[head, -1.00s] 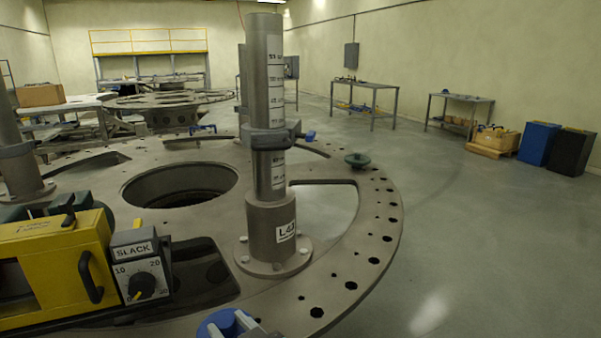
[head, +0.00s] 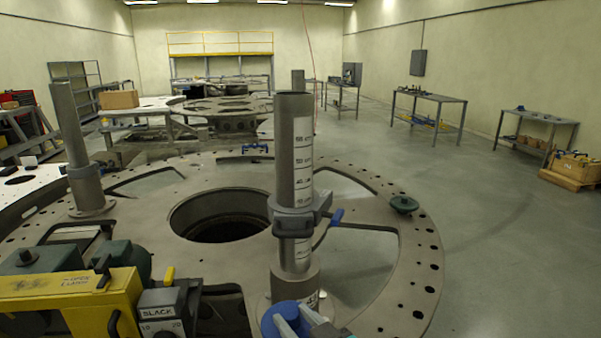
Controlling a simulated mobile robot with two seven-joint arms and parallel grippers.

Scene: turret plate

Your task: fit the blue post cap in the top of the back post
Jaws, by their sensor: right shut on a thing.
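The blue post cap (head: 271,319) is a round blue piece at the bottom edge, in front of the near post's base. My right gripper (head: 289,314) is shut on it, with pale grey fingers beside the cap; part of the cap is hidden. The near post (head: 294,150) is a grey upright tube with a printed scale and a clamp collar. Another post (head: 70,130) stands at the left. A post top (head: 298,77) shows behind the near post, which hides the rest. I cannot tell for sure which is the back post. My left gripper is out of view.
The posts stand on a large round turret plate (head: 390,290) with a central hole. A green disc (head: 404,204) lies at the plate's right. A blue handle (head: 337,216) sticks out from the collar.

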